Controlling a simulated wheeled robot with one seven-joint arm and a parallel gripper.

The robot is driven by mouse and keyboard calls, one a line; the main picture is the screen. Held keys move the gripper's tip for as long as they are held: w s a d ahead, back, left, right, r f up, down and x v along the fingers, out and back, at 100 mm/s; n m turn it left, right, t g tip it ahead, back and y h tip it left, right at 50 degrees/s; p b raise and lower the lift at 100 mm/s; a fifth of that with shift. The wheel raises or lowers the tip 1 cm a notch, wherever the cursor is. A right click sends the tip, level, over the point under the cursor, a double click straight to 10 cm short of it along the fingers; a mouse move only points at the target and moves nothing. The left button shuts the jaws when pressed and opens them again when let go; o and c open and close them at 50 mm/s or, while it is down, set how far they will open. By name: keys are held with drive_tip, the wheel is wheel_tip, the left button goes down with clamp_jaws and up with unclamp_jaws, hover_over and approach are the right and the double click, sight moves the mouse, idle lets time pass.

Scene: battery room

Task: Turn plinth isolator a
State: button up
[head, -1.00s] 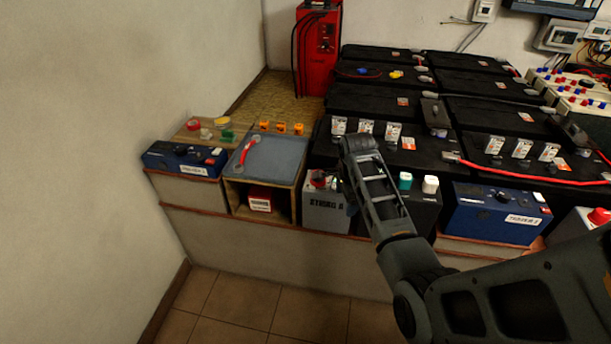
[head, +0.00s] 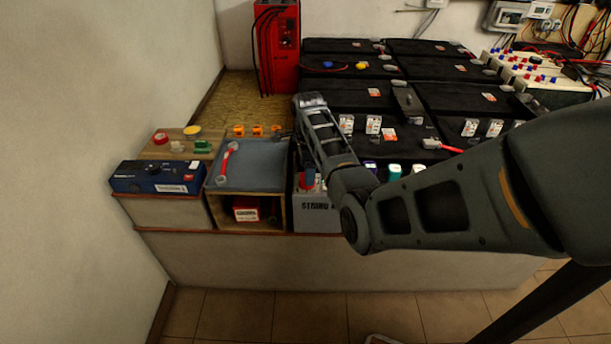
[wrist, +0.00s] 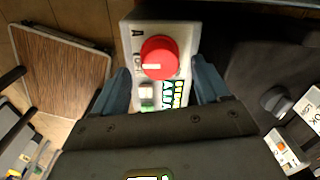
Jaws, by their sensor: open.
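Plinth isolator a (wrist: 188,38) is a pale box in the wrist view with a letter A on its face. Its round red knob (wrist: 160,50) has a white pointer mark on the left side, level with small lettering that looks like OFF. My gripper (wrist: 162,68) is open, with one blue-grey finger to each side of the box. The knob shows between and slightly beyond the fingertips, and I see no finger touching it.
In the wrist view, a brown wooden panel (wrist: 62,62) lies left and a dark unit with a black knob (wrist: 277,101) right. In the head view, a grey tray (head: 262,170) holds a red-handled wrench, beside a blue battery (head: 155,178). A red charger (head: 272,45) stands behind.

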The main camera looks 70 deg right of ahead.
drive_tip(key=shift+f, duration=1.6)
drive_tip(key=c, duration=1)
